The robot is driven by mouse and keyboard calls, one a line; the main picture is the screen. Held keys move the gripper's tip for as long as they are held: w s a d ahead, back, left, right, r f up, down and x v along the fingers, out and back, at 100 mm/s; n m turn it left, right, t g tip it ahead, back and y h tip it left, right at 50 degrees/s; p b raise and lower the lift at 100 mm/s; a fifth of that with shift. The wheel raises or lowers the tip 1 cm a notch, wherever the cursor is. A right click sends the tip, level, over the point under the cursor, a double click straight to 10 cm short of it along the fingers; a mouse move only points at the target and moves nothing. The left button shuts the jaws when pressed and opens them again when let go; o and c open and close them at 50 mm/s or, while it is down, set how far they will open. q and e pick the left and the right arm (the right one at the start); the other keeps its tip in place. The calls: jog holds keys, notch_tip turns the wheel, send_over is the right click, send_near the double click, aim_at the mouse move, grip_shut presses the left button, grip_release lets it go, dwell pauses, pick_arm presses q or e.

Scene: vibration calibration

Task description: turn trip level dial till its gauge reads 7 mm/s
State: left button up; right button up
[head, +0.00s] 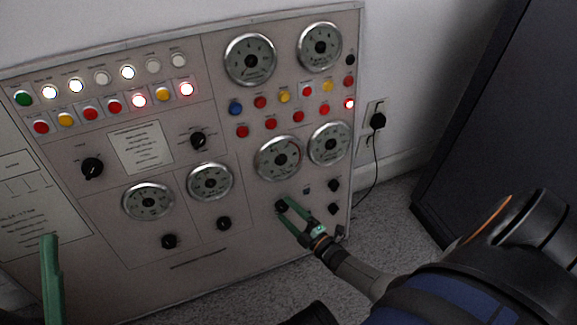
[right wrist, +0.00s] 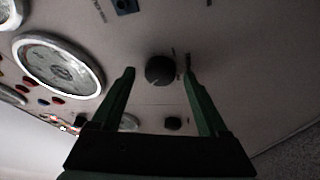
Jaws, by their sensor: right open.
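A small dark dial (head: 281,206) sits low on the panel, below a round gauge (head: 278,158). Its label is too small to read, so I cannot confirm that it is the trip level dial, and I cannot read the gauge in mm/s. My right gripper (head: 288,207) is open at this dial. In the right wrist view the dial (right wrist: 160,70) shows in the gap between the green fingertips (right wrist: 159,72), with space at each side. I cannot tell how deep the fingers reach around it. Part of my left gripper (head: 51,275) shows at lower left, away from the dials.
The grey panel (head: 200,262) carries other gauges (head: 210,181), black knobs (head: 224,223) and rows of lamps and buttons. Small dark knobs (head: 334,185) sit right of the dial. A plugged socket (head: 377,121) is on the wall; a dark cabinet (head: 480,130) stands at right.

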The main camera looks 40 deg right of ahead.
jog(key=shift+s, duration=0.5)
jog(key=s+d+p, duration=0.1)
jog(key=s+p, duration=0.1)
jog(key=s, duration=0.9)
jog(key=shift+s+p, duration=0.25)
jog(key=shift+p, duration=0.15)
